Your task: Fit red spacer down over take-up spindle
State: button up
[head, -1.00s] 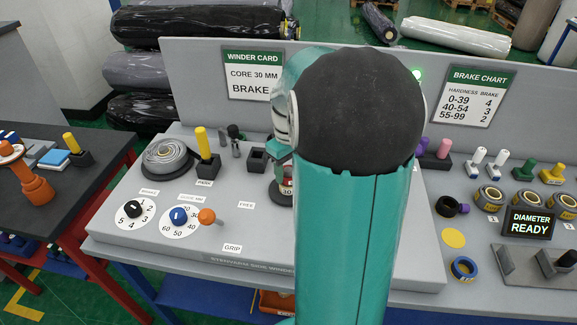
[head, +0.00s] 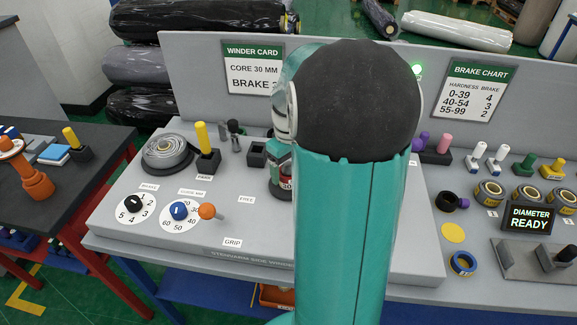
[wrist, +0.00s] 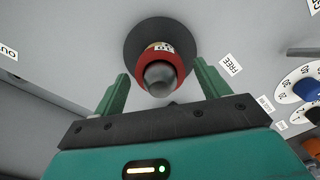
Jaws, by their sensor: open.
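The red spacer (wrist: 142,62) is around the take-up spindle (wrist: 160,78) in the wrist view; the spindle's rounded dark top shows through it. A pale label is on the spacer's far side, and a wide dark flange (wrist: 132,40) lies below. I cannot tell whether the spacer touches the flange. My gripper (wrist: 160,72) is open, one green finger on each side of the spacer, with visible gaps. In the head view the spacer (head: 286,184), marked 30, is mostly hidden behind my arm, and the fingers are unclear.
A back board with cards stands behind. Several rings and pegs are at right.

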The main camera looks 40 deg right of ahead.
jog(key=shift+r, duration=0.1)
notch_tip(320, 180, up, 14)
jog(key=shift+f, duration=0.2)
dwell(0.7)
jog(key=s+a+t, duration=0.2)
jog(key=s+a, duration=0.3)
jog(key=a, duration=0.8)
jog(key=s+a+t, duration=0.3)
jog(key=s+a, duration=0.2)
jog(key=a, duration=0.9)
jog(key=shift+s+f+t, duration=0.2)
jog(key=shift+f+t, duration=0.1)
jog(key=shift+f, duration=0.1)
jog(key=shift+a, duration=0.1)
jog(key=c, duration=0.8)
jog(key=shift+d, duration=0.2)
jog(key=shift+c, duration=0.2)
